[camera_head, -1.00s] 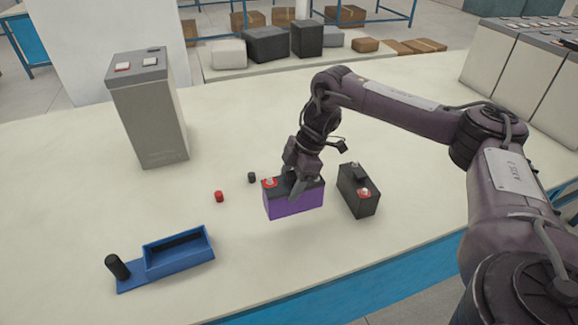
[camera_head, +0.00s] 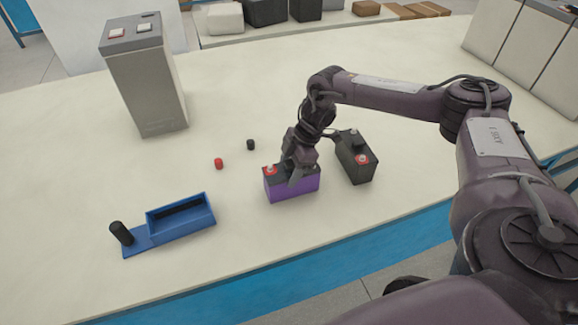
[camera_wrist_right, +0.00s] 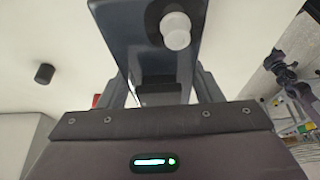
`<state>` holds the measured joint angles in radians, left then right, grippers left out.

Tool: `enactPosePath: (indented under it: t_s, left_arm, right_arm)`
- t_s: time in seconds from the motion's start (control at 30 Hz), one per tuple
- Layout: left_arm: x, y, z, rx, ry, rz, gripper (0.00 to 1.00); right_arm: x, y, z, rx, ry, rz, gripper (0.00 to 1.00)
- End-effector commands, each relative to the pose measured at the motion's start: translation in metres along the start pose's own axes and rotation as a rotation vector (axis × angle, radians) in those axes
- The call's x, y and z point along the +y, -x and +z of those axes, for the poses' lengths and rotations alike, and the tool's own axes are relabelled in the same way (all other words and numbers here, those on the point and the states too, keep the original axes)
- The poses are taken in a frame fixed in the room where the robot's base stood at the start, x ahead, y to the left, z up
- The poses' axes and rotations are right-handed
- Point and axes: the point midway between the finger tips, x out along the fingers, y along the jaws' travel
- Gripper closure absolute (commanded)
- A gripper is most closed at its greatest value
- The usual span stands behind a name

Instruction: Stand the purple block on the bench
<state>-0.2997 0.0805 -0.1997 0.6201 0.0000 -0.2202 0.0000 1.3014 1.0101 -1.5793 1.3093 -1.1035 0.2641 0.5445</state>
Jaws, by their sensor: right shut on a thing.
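The purple block (camera_head: 292,186) is a battery-like box with purple sides, a black top and terminals, one on a red patch. It is upright near the front of the bench (camera_head: 365,205). My right gripper (camera_head: 298,172) is shut on its top part from above. No clear gap shows under the block, but I cannot tell if it touches the bench. In the right wrist view the block's dark top (camera_wrist_right: 150,45) with a pale terminal sits between the fingers. My left gripper is not seen.
A similar black block (camera_head: 355,158) stands just right of the purple one. A blue tray (camera_head: 180,232) with a black post lies to the left. A red cap (camera_head: 219,163) and a black cap (camera_head: 251,144) lie behind. A tall grey box (camera_head: 148,90) stands at the back left.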

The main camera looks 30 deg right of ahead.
Motion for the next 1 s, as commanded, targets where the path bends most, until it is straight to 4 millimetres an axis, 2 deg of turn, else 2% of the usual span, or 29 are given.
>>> enactPosePath:
  t_s: [0.1, 0.13, 0.3, 0.67, 0.77, 1.0]
  left_arm:
    - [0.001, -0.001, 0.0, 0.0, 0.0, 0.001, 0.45]
    - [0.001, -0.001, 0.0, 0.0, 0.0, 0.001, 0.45]
    - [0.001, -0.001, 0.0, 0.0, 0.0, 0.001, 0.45]
    - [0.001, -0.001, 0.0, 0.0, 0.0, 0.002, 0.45]
    - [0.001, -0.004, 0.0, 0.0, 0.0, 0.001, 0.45]
    - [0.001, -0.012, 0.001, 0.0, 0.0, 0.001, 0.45]
  right_arm:
    - [0.002, 0.0, -0.001, 0.004, 0.002, 0.005, 1.0]
    - [0.0, -0.002, 0.001, 0.0, 0.0, 0.0, 0.4]
    - [0.0, -0.002, 0.001, 0.0, 0.0, 0.0, 0.19]
    - [0.001, 0.004, 0.0, 0.001, 0.0, 0.002, 0.19]
    - [0.002, 0.017, 0.0, 0.001, -0.001, 0.004, 0.19]
    - [0.001, 0.069, 0.0, 0.001, 0.0, 0.005, 0.19]
